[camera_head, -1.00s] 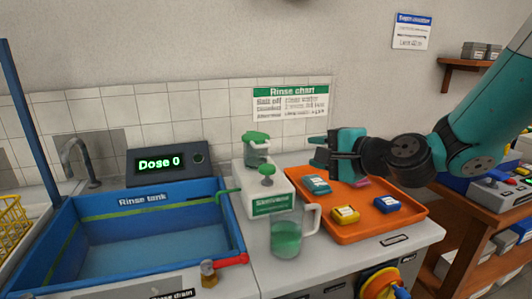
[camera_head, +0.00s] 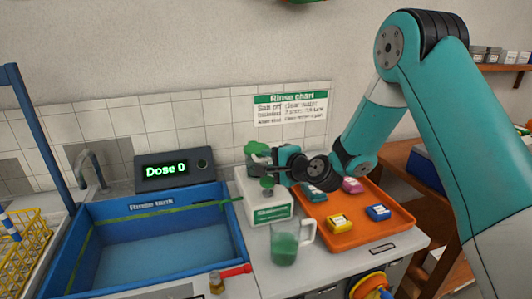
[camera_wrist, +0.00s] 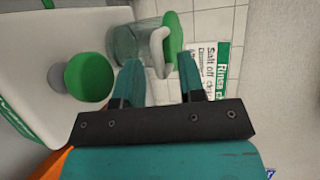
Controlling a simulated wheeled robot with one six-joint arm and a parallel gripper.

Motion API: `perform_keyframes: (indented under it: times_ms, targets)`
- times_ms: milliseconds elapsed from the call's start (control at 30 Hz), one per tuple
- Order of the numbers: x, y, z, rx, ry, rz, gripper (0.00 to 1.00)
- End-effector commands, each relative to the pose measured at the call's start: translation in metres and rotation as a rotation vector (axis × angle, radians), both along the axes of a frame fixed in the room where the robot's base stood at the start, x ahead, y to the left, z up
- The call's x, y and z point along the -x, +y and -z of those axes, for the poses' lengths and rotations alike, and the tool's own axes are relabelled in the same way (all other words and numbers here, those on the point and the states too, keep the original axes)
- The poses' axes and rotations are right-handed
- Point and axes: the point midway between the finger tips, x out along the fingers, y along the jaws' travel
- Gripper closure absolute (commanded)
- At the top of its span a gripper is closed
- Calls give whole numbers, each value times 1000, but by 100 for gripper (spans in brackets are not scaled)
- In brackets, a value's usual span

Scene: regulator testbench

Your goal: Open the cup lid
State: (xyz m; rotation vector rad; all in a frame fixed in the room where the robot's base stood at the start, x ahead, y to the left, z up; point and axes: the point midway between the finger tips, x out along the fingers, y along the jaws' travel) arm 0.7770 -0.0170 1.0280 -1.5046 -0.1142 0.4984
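A clear cup with a green lid (camera_head: 256,147) stands behind the white dispenser in the head view, partly hidden by my gripper. In the wrist view the cup (camera_wrist: 126,42) lies sideways in the picture, with its white handle (camera_wrist: 158,52) towards me and its green lid (camera_wrist: 174,36) over its mouth. My gripper (camera_wrist: 160,78) is open, and nothing is held between its fingers. The handle and lid show just beyond and between the fingertips; I cannot tell if they touch. In the head view my gripper (camera_head: 262,166) is beside the cup, above the dispenser.
The white dispenser (camera_head: 266,213) has a green knob, also in the wrist view (camera_wrist: 90,76), left of my fingers. A mug of green liquid (camera_head: 284,249) stands in front. An orange tray (camera_head: 354,236) with several small boxes is right; a blue rinse tank (camera_head: 150,250) is left.

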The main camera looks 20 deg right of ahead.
Motion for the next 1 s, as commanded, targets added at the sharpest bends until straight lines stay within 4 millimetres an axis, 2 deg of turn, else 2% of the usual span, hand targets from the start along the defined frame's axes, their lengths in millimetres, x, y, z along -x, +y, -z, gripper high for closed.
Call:
perform_keyframes:
  times_ms: [200,467,533,633,1000]
  targets:
    - [-15,7,4,0,1,0,64]
    - [-17,7,5,-1,0,1,64]
    - [-17,7,5,-1,0,1,75]
    - [-17,7,5,1,1,1,98]
    - [-16,2,1,-2,26,7,100]
